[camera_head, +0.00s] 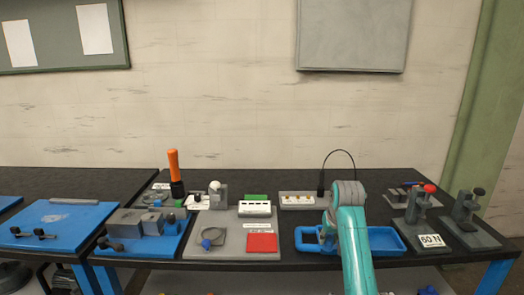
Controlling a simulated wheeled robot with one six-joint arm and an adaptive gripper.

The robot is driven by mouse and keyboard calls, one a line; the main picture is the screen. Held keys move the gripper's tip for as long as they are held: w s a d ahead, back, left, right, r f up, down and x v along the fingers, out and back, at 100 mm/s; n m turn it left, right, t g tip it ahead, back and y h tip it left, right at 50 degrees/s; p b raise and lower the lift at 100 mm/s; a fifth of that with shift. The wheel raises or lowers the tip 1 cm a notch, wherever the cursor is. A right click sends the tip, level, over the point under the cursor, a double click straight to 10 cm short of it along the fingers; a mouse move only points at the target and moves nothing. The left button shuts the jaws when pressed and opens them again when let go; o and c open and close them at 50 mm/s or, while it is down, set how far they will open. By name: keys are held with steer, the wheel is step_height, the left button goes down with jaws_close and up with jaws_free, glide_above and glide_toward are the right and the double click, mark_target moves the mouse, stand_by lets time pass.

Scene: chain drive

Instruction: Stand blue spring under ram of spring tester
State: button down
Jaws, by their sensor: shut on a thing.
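My teal arm (355,250) reaches over the bench at right of centre, and its grey joint hides what is behind it. My gripper is not visible; the arm covers that place. I cannot make out a blue spring. At the right stands a grey press-like stand with a red knob (430,188), with a white "60 N" card (431,241) at its front. A similar stand with a dark knob (478,191) is to its right. I cannot tell for certain which is the spring tester; rams and the space under them are too small to judge.
A blue tray (388,240) lies partly behind my arm. Left of it are a grey board (228,254) with a red card (262,243), a white block (255,209) and an orange-handled tool (173,165).

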steer(key=s+a+f, duration=0.1)
steer(key=s+f, duration=1.3)
steer(key=f, duration=0.3)
steer(key=s+a+f, duration=0.1)
steer(key=s+f, duration=1.3)
steer(key=f, duration=0.3)
steer(key=shift+a, duration=0.35)
steer(key=shift+s, duration=0.1)
